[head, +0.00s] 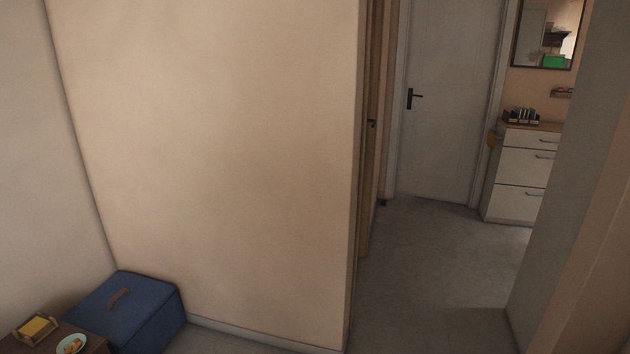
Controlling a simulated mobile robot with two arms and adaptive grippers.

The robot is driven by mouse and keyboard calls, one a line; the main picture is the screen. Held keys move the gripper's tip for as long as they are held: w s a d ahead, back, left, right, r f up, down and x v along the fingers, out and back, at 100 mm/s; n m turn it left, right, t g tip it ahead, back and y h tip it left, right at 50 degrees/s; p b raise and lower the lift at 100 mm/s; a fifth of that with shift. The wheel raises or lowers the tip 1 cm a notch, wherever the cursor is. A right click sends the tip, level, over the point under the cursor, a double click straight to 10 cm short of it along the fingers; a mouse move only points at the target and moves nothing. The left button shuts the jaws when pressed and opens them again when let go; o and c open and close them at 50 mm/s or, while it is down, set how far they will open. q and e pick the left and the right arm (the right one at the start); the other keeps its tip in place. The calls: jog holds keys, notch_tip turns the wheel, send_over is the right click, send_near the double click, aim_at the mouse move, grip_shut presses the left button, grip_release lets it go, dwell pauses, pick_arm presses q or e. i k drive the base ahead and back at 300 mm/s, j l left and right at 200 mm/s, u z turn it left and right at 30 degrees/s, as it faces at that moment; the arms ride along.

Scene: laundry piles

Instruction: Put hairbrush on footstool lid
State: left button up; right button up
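A blue box-shaped footstool (157,318) stands on the floor at the lower left of the head view, against the wall. Its flat blue lid (105,315) is shut. A small brown elongated piece (119,298) lies on the lid; I cannot tell whether it is a handle or a loose object. I cannot make out a hairbrush for certain anywhere in view. Neither of my grippers shows.
A low brown table (88,339) at the lower left bears a tray with a yellow item (38,328) and a plate (71,344). A doorway right of the wall opens onto clear floor (430,260), a closed door (450,100) and a white dresser (519,187) bearing a dark organiser (521,117).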

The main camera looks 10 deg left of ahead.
aim_at(147, 304)
jog(key=i+u, duration=0.35)
jog(key=i, duration=0.15)
jog(key=i+l+u, duration=0.15)
jog(key=i+u, duration=0.15)
jog(key=i, duration=0.25)
jog(key=i+l+u, duration=0.35)
jog(key=i, duration=0.15)
jog(key=i+j+u, duration=0.1)
jog(key=i+u, duration=0.15)
jog(key=u, duration=0.25)
jog(key=i+u, duration=0.25)
jog(key=u, duration=0.2)
jog(key=i+l+u, duration=0.1)
jog(key=i+u, duration=0.2)
jog(key=u, duration=0.2)
jog(key=i+l+u, duration=0.2)
jog(key=u, duration=0.3)
